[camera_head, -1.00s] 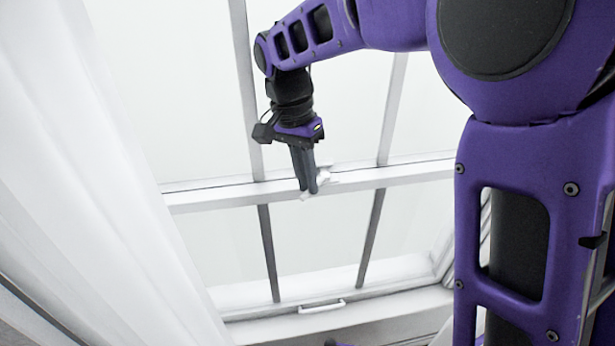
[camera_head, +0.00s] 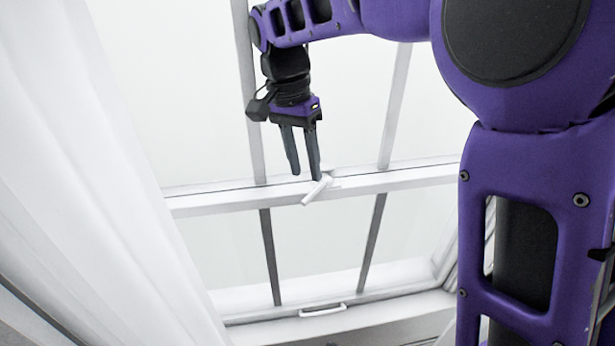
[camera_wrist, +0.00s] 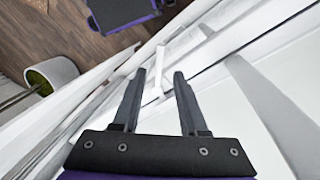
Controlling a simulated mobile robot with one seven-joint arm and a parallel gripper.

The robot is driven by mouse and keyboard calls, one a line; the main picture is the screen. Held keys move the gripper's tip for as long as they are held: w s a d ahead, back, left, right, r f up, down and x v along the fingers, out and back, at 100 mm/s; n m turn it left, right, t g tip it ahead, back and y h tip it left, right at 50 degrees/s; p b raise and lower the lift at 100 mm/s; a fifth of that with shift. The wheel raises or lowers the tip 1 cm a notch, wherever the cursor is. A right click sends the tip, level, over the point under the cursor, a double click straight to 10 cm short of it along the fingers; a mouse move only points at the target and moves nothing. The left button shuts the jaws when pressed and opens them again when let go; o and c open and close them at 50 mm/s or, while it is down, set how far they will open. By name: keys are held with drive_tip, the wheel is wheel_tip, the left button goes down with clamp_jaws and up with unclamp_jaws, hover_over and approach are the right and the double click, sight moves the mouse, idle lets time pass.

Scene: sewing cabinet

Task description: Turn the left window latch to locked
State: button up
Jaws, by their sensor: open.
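The white window latch (camera_head: 316,191) sits on the window's middle rail (camera_head: 400,180). Its lever is slanted across the rail, with one end reaching over the rail's front edge. In the wrist view the latch (camera_wrist: 159,69) shows beyond and between the fingertips. My gripper (camera_head: 304,178) is open and empty. It points down just above the rail, with its right fingertip close to the latch; I cannot tell whether they touch. My gripper also shows in the wrist view (camera_wrist: 159,73), its two dark fingers spread apart.
A white curtain (camera_head: 90,180) hangs at the left. A white handle (camera_head: 322,309) is on the window's lower rail. The wrist view shows a wooden floor (camera_wrist: 45,35) and a white pot (camera_wrist: 52,78) with green inside.

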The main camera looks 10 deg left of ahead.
drive_tip(key=r, duration=0.3)
drive_tip(key=shift+w+a, duration=0.1)
drive_tip(key=shift+a, duration=0.15)
drive_tip(key=shift+d, duration=0.1)
